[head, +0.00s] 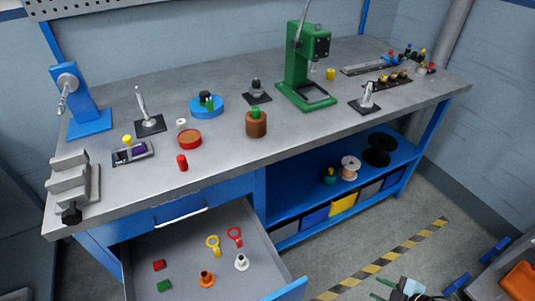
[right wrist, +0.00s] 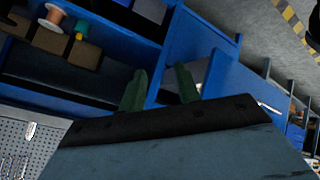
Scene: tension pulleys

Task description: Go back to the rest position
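My right gripper (head: 376,288) is at the bottom right of the head view, over the floor in front of the workbench (head: 340,120) and clear of it. In the right wrist view its two green fingers (right wrist: 160,75) stand apart with nothing between them, so it is open and empty. My left gripper is not in view. An open drawer (head: 210,232) under the bench's left part holds red and green blocks, yellow and red ring-ended parts, an orange part (head: 206,279) and a white part (head: 241,262).
The benchtop carries a green press (head: 305,70), a blue stand (head: 84,105), a grey stepped block (head: 72,185), a brown cylinder (head: 256,125) and several small parts. A blue shelf (head: 300,198) below holds spools and bins. Striped floor tape (head: 385,260) crosses open floor.

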